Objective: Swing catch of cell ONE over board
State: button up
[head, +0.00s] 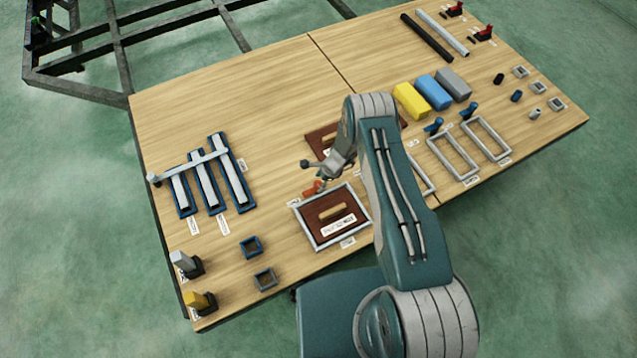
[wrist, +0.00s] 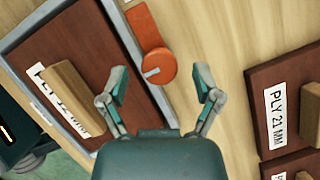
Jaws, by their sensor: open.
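An orange-red catch (wrist: 150,40) with a round end and a pale mark shows in the wrist view. It lies beside the grey frame (wrist: 140,60) of a cell, not across the board. The dark brown board (wrist: 85,40) inside that frame has a wooden grip and a partly hidden label. In the head view the catch is a small red piece (head: 312,188) at the far corner of the frame (head: 309,230). My gripper (wrist: 163,88) is open and empty, its fingers spread to either side of the catch's round end. No cell number is readable.
A second board labelled PLY 21 MM (wrist: 285,95) lies to the right in the wrist view. Blue rails (head: 210,180) lie to the left in the head view. Yellow (head: 410,100), blue and grey blocks stand at the right. The table's far left is clear.

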jog(key=shift+a+f, duration=0.25)
jog(key=shift+f, duration=0.25)
jog(key=shift+c, duration=0.2)
grip_shut()
jog(key=shift+n, duration=0.4)
jog(key=n+g, duration=0.1)
jog(key=n, duration=0.2)
jog(key=shift+w+n+g, duration=0.1)
jog(key=shift+n+g, duration=0.3)
jog(key=n+g+h, duration=0.1)
jog(key=n, duration=0.3)
jog(key=shift+n, duration=0.3)
jog(key=n+h, duration=0.1)
jog(key=n, duration=0.1)
jog(key=n+g, duration=0.1)
jog(key=n, duration=0.1)
jog(key=shift+w+a+h, duration=0.1)
jog(key=shift+h, duration=0.3)
jog(key=n, duration=0.2)
jog(key=n+h, duration=0.1)
jog(key=n, duration=0.1)
jog(key=shift+n+g+h, duration=0.3)
